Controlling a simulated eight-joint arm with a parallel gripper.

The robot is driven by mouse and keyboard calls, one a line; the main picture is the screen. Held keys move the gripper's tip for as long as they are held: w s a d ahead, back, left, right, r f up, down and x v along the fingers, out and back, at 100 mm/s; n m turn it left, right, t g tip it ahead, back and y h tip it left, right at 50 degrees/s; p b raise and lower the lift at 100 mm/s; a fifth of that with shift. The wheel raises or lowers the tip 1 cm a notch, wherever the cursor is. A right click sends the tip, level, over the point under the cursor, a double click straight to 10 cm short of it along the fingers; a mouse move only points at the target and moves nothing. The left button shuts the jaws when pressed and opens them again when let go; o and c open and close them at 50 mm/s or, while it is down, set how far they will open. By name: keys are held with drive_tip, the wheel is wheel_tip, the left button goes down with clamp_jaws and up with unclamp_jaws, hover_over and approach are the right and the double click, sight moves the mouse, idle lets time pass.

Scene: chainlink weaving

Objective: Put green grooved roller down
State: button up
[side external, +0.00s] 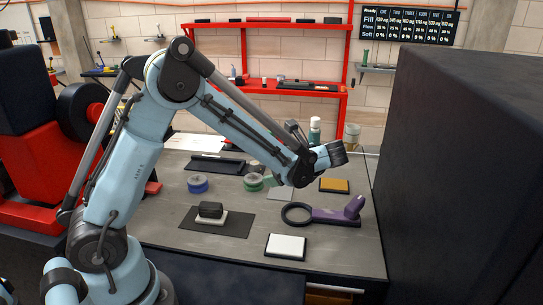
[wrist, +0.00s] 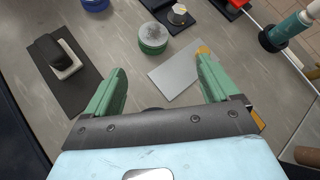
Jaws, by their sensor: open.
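In the side view the fingers are hard to make out.
A blue roller (side external: 197,184) stands left of the green one. A black block on a white base (side external: 211,214) sits on a dark mat (side external: 185,230). A purple ring-shaped tool (side external: 325,215), a white pad (side external: 285,246) and a yellow pad (side external: 334,185) lie right and in front.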

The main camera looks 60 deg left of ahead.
drive_tip(key=s+d+r+n+t+h, duration=0.5)
drive_tip(key=s+d+n+t+h, duration=0.1)
drive_tip(key=s+d+n+h, duration=0.4)
drive_tip(key=shift+s+n+t, duration=0.3)
drive_tip(key=shift+s+n, duration=0.55)
drive_tip(key=shift+n, duration=0.35)
drive_tip(key=shift+o, duration=0.4)
drive_tip(key=shift+s+d+n+t+h, duration=0.4)
drive_tip(key=shift+d+n, duration=0.2)
drive_tip(key=shift+n, duration=0.2)
